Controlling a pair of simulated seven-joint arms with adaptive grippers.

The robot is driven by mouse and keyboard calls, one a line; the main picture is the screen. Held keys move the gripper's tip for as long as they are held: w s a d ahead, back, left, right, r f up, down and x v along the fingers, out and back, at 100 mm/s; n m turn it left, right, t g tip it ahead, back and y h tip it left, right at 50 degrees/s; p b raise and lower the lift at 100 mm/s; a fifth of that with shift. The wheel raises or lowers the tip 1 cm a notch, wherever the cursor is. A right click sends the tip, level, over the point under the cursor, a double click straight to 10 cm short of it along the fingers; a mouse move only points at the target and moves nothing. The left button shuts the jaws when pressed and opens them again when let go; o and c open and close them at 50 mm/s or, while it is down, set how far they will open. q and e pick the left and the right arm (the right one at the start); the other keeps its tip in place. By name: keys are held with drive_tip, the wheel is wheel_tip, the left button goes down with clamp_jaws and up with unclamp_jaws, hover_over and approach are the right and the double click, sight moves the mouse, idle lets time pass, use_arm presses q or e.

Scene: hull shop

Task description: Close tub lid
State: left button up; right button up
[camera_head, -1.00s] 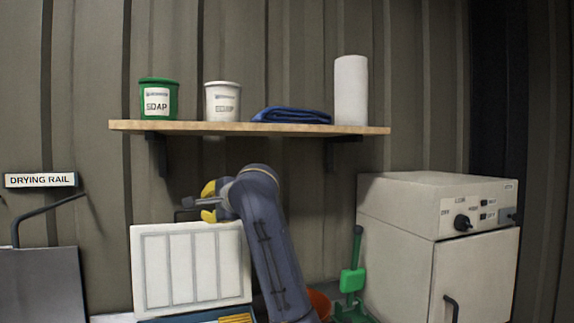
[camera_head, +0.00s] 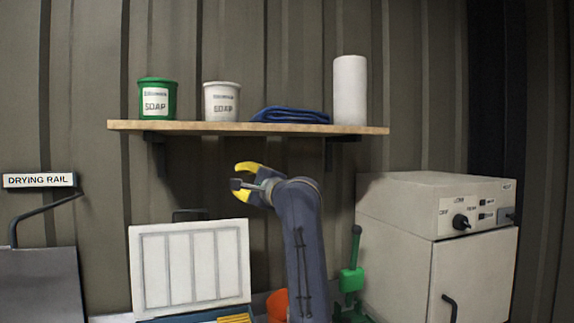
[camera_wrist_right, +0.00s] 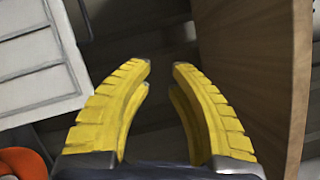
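The tub's white lid (camera_head: 190,266) stands raised, nearly upright, in the head view. The blue tub (camera_head: 205,315) shows below it at the bottom edge, with something yellow (camera_head: 235,319) inside; most of the tub is out of frame. My right gripper (camera_head: 236,177) is above the lid's top right corner, apart from it. In the right wrist view its yellow fingers (camera_wrist_right: 161,64) are spread with nothing between them. The lid also shows there at the upper left (camera_wrist_right: 35,55). My left gripper is in neither view.
A wooden shelf (camera_head: 230,128) with soap tubs, a blue cloth and a white roll runs above my right gripper. An orange object (camera_head: 277,305) is beside my arm.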

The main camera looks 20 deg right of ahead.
drive_tip(key=w+d+r+m+t+h, duration=0.1)
drive_tip(key=d+r+m+t+h, duration=0.1)
drive_tip(key=d, duration=1)
drive_tip(key=shift+d+r+m+t+h, duration=0.35)
drive_tip(key=shift+r+m+t, duration=0.6)
drive_tip(key=shift+t, duration=0.75)
